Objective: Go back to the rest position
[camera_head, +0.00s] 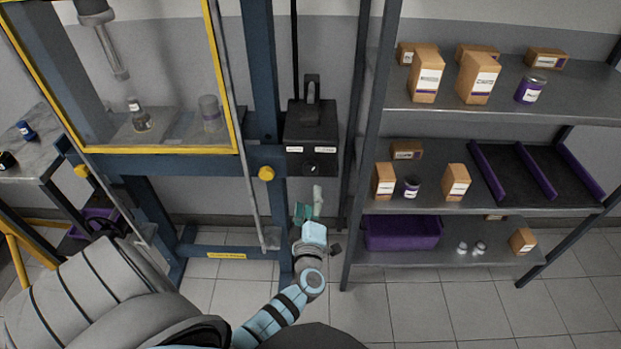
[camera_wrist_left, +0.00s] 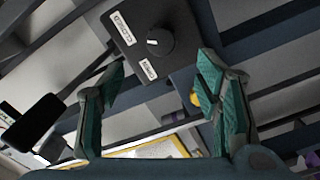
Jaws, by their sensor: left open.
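My left gripper (camera_head: 309,206) is open and empty, in front of the blue press frame just below a dark control box (camera_head: 312,135). In the left wrist view the fingers of the left gripper (camera_wrist_left: 162,82) are spread apart with nothing between them. The control box (camera_wrist_left: 183,68) lies beyond the fingertips there, with a round black knob (camera_wrist_left: 156,42) and two white labels. I see no contact between the fingers and the knob. My right gripper is in neither view.
A press with a yellow-edged guard (camera_head: 238,120) stands at the left, with a workbench (camera_head: 42,150) beside it. A shelf rack at the right holds cardboard boxes (camera_head: 427,75) and a purple bin (camera_head: 400,232). Tiled floor (camera_head: 400,300) is clear in front of the rack.

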